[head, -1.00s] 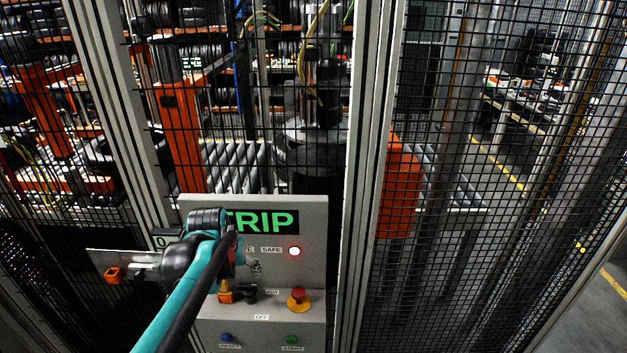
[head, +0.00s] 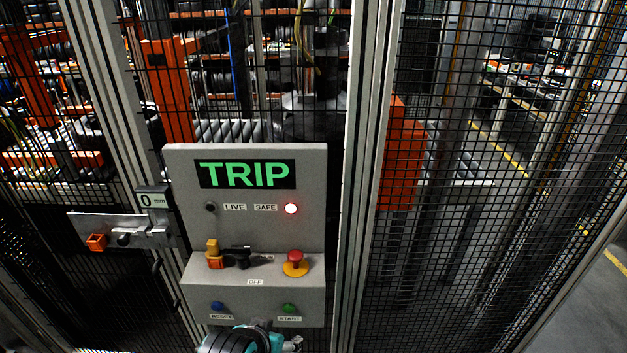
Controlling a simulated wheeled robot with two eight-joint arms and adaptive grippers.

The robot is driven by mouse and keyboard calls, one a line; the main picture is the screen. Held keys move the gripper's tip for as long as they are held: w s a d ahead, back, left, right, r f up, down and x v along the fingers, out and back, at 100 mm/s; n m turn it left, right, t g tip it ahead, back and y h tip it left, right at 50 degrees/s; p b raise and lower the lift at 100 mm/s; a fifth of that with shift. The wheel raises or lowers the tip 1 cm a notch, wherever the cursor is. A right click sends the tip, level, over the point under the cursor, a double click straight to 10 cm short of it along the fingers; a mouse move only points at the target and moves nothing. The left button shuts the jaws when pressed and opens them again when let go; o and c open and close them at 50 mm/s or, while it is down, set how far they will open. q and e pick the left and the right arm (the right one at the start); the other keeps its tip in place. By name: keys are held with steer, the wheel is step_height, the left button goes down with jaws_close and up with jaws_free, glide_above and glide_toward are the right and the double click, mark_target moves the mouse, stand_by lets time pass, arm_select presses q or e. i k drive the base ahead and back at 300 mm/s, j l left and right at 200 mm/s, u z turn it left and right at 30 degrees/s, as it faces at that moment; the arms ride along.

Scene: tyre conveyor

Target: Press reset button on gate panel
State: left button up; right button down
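The grey gate panel (head: 305,180) stands in front of the mesh fence, its display (head: 245,174) reading TRIP in green. The blue reset button (head: 218,306) is on the lower front face at the left, above a RESET label. A green start button (head: 289,308) is on its right. The lamp by SAFE (head: 291,209) glows and the lamp by LIVE is dark. My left gripper (head: 245,341) is at the bottom edge, just below the buttons in the picture and partly cut off. Its fingers cannot be made out. My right gripper is not in view.
A red mushroom button (head: 295,261) on a yellow base and a black rotary switch (head: 241,257) sit on the panel's ledge. A latch plate (head: 118,229) with an orange block sticks out on the left. Mesh fence (head: 470,230) and posts surround the panel.

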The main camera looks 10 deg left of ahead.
mark_target(217, 306)
steer(key=u, duration=1.4)
